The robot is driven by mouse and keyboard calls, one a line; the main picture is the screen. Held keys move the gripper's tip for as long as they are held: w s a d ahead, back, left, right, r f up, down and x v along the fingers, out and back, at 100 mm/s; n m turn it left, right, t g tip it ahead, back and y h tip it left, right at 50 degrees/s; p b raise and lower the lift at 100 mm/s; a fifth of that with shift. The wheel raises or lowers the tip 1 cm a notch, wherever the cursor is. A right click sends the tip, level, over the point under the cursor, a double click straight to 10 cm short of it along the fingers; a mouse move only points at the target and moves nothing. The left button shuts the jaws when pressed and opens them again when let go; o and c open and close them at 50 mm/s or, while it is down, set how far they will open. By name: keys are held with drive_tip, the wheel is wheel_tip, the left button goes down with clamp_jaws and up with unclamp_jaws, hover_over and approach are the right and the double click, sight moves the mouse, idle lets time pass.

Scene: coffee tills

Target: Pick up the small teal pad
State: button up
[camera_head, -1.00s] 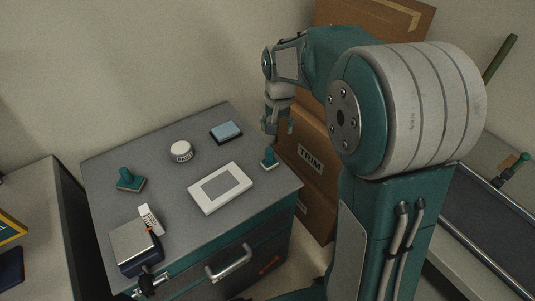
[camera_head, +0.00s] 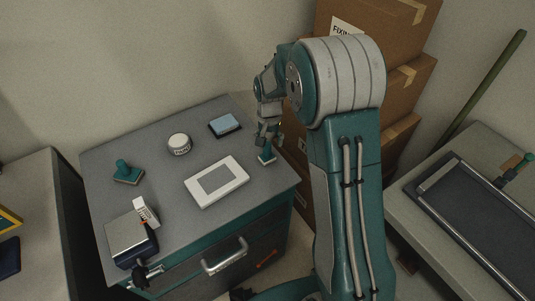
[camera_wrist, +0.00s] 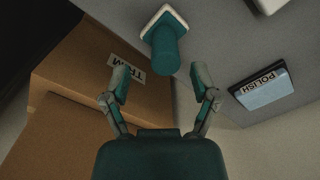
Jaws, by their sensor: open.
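The small teal pad (camera_head: 267,158) stands upright near the right edge of the grey cabinet top, with a pale base and a teal knob handle. In the wrist view the pad (camera_wrist: 164,48) is at the top centre, its handle pointing toward my gripper. My gripper (camera_head: 267,142) is just above it, partly hiding its handle in the head view. In the wrist view my gripper (camera_wrist: 161,76) has its two fingers spread wide and empty. The handle's end lies about level with the gap between the fingertips; I cannot tell whether it is between them.
A larger teal pad (camera_head: 128,173), a white tub (camera_head: 179,145), a white-framed tablet (camera_head: 217,182), a light-blue polish pad (camera_head: 225,124) and a scale-like box (camera_head: 129,242) share the cabinet top (camera_head: 200,105). Cardboard boxes (camera_head: 395,85) stack behind my arm.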

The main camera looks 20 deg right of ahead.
sight(267, 144)
drive_tip(key=f, duration=0.4)
drive_tip(key=shift+s+a, duration=0.1)
drive_tip(key=shift+a, duration=0.3)
drive_tip(key=shift+r, duration=0.1)
clamp_jaws()
